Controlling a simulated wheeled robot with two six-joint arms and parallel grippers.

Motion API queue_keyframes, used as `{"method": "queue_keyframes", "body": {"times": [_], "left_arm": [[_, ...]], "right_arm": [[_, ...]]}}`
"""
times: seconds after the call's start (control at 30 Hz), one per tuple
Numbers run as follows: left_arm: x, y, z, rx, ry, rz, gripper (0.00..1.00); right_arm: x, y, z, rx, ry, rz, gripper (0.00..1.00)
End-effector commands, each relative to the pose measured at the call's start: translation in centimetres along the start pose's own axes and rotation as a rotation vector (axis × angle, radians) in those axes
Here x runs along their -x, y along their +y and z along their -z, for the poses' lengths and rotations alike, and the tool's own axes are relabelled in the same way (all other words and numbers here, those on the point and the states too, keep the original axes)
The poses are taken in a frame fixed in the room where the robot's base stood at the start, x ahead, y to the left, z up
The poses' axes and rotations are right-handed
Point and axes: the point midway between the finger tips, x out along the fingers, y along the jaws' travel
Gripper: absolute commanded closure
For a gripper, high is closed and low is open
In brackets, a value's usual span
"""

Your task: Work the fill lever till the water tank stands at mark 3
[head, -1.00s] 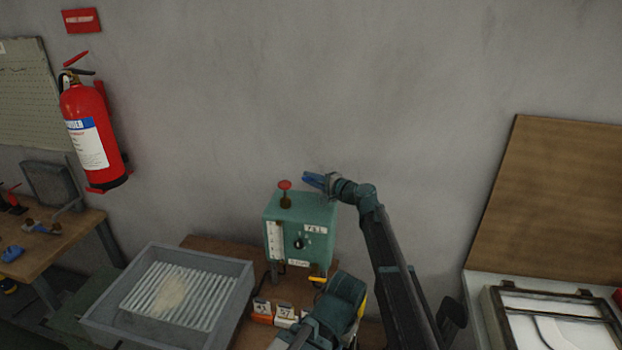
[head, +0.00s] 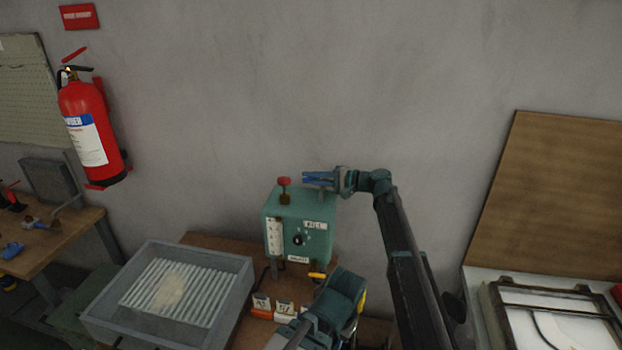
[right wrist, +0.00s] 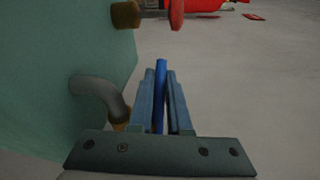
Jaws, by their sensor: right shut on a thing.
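The green water tank (head: 313,213) stands on the bench against the wall. Its front has a white upright gauge strip (head: 275,239), a black knob (head: 298,240) and white labels. The marks and water level are too small to read. A red-topped knob (head: 284,183) rises from its top, and it also shows in the right wrist view (right wrist: 176,14). My right gripper (head: 318,179) is at the tank's upper right. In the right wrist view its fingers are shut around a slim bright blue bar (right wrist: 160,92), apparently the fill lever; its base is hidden. My left gripper is not in view.
A grey tray (head: 100,318) with a ribbed rack stands left of the tank. Small labelled boxes (head: 262,306) sit in front of the tank. A yellow handle (head: 317,275) is at its lower right. In the right wrist view, a bent grey pipe (right wrist: 97,90) lies close left of the fingers.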

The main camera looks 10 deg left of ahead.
Motion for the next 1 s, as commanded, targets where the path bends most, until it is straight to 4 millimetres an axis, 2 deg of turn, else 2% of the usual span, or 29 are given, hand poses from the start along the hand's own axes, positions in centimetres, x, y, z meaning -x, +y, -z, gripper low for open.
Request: {"method": "queue_keyframes", "body": {"times": [0.27, 0.3, 0.33, 0.67, 0.83, 1.0], "left_arm": [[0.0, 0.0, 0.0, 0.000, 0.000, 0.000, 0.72], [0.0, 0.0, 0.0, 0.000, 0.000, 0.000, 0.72], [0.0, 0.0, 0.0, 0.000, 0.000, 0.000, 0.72], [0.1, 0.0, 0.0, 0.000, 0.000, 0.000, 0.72], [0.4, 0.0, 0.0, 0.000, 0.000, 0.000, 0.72], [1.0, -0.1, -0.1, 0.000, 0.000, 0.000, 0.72]], "right_arm": [[0.0, 0.1, -0.1, 0.001, 0.000, -0.003, 1.00], [0.0, 0.1, -0.1, 0.001, 0.000, -0.003, 0.77], [0.0, 0.1, -0.1, 0.001, 0.000, -0.003, 0.72], [0.3, 0.0, 0.0, 0.000, 0.001, -0.001, 0.72], [2.5, -0.1, -0.1, 0.000, 0.002, -0.001, 0.72], [6.3, -0.1, -0.1, 0.000, 0.004, 0.000, 0.72]]}}
